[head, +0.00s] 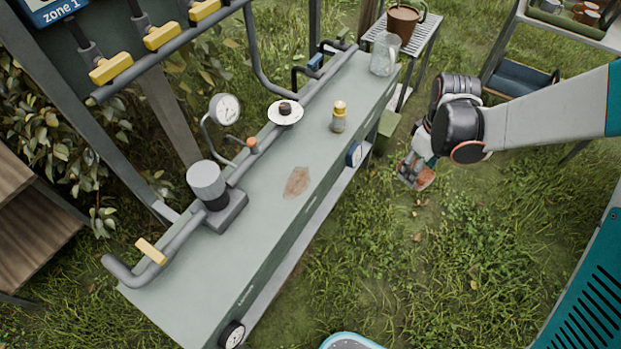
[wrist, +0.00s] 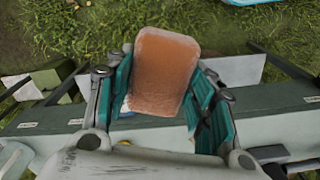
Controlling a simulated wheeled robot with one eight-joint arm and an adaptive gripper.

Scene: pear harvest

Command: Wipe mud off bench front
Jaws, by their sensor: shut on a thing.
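The bench (head: 250,245) is a long grey-green table running diagonally through the head view. A brown mud patch (head: 296,181) lies on its top, near the middle. My gripper (head: 412,170) hangs over the grass to the right of the bench, apart from it. In the wrist view its teal fingers (wrist: 160,95) are shut on an orange-brown sponge (wrist: 163,65). The sponge also shows at the gripper's tip in the head view (head: 426,178). The mud patch cannot be made out in the wrist view.
On the bench stand a yellow-capped jar (head: 339,118), a glass jug (head: 384,55), a white disc (head: 285,113) and a grey cylinder (head: 207,182) by the pipe. A gauge (head: 224,109) rises behind. A slatted stand (head: 415,38) with a brown pot (head: 402,22) is beyond. Grass is open right of the bench.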

